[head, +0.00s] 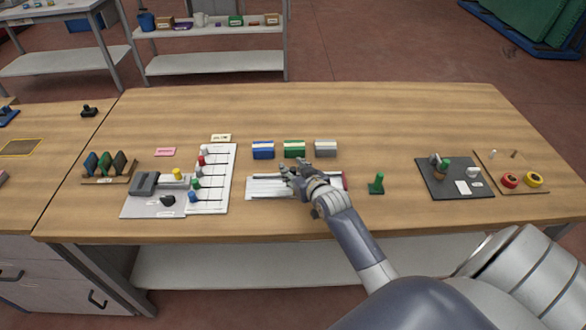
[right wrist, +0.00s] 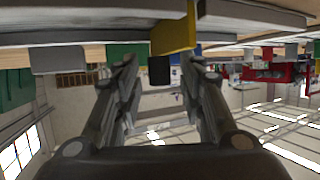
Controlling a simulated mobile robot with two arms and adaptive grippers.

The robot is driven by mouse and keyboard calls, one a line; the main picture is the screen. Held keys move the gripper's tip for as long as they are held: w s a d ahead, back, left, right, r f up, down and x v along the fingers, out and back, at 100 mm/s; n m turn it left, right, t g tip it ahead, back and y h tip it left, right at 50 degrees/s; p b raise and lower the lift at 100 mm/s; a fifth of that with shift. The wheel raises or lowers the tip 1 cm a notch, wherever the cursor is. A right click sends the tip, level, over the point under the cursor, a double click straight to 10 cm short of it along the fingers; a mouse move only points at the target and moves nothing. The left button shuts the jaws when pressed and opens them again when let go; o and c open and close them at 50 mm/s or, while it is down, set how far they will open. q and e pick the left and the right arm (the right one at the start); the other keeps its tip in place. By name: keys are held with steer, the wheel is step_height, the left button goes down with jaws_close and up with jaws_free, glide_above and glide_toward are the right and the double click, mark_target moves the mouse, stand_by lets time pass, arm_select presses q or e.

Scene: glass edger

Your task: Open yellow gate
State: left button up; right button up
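In the right wrist view a yellow plate (right wrist: 175,36), which looks like the yellow gate, stands ahead between my fingertips. A small dark block (right wrist: 160,70) shows just by it. My right gripper (right wrist: 162,72) is open, with a clear gap between its fingers, and I see nothing held. In the head view my right gripper (head: 294,172) is over the white railed tray (head: 264,188) near the table's front. I cannot make out the yellow gate there; the hand covers part of the tray. Whether a finger touches the plate I cannot tell. My left gripper is not in view.
Blue (head: 263,150), green (head: 294,149) and grey (head: 325,149) blocks stand behind the tray. A white board with coloured knobs (head: 210,182) is on the left. The back of the table is clear.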

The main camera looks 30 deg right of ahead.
steer(key=shift+w+f, duration=0.15)
steer(key=shift+w, duration=0.2)
jaws_close()
steer(key=s+a+p, duration=0.1)
steer(key=s, duration=0.1)
steer(key=s+a+p, duration=0.1)
steer(key=p, duration=0.1)
steer(key=shift+s+a, duration=0.15)
steer(key=shift+s, duration=0.25)
steer(key=s, duration=0.1)
steer(key=s+a, duration=0.1)
steer(key=shift+s+a+p, duration=0.3)
steer(key=shift+p, duration=0.1)
steer(key=shift+w, duration=0.1)
steer(key=shift+d, duration=0.1)
jaws_free()
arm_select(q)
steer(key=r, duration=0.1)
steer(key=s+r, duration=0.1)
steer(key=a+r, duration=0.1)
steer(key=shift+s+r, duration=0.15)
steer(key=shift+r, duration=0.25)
arm_select(e)
steer(key=shift+w, duration=0.1)
